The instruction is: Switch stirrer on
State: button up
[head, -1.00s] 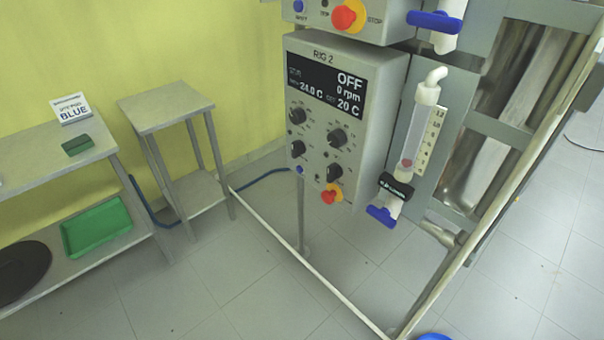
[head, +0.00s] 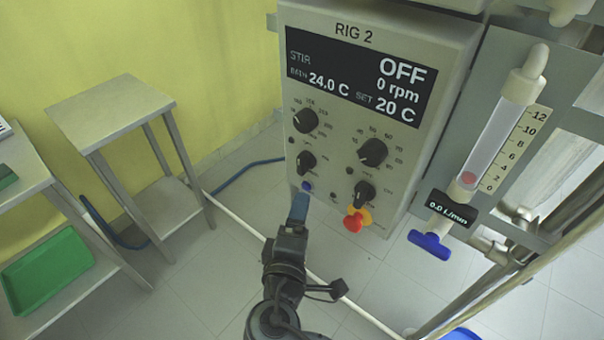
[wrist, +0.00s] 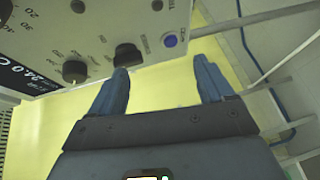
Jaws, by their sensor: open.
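The RIG 2 control box (head: 345,135) fills the middle of the head view. Its display (head: 360,82) reads STIR OFF, 0 rpm, bath 24.0 C, set 20 C. Several black knobs sit below it, one at the lower left (head: 306,162). A small blue button (head: 306,186) is under that knob; it also shows in the wrist view (wrist: 170,41). A red stop button on yellow (head: 355,221) is at the lower right. My gripper (head: 300,205) is open and empty, just below the blue button. In the wrist view its fingers (wrist: 163,75) are spread, with a black knob (wrist: 127,56) beyond.
A flowmeter (head: 497,135) with a blue valve (head: 430,243) hangs right of the box. A bare metal side table (head: 110,110) stands at left. A shelf with a green tray (head: 45,270) is farther left. A pale rail (head: 235,218) crosses the floor.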

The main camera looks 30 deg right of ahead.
aim_at(300, 168)
jog(key=shift+w+d+r+m+h+p, duration=0.2)
jog(key=shift+w+d+r+h, duration=0.4)
jog(key=shift+w, duration=0.75)
jog(key=shift+w+d+r+m+h+p, duration=0.15)
jog(key=shift+w+d+r+h, duration=0.1)
jog(key=shift+w+d+r, duration=0.9)
jog(key=shift+w+d+r+m+h+p, duration=0.15)
jog(key=shift+w+d+r+h, duration=0.35)
jog(key=shift+w, duration=1.1)
jog(key=shift+f, duration=0.1)
jog(key=shift+c, duration=0.5)
jog(key=c, duration=0.9)
jog(key=shift+c, duration=0.2)
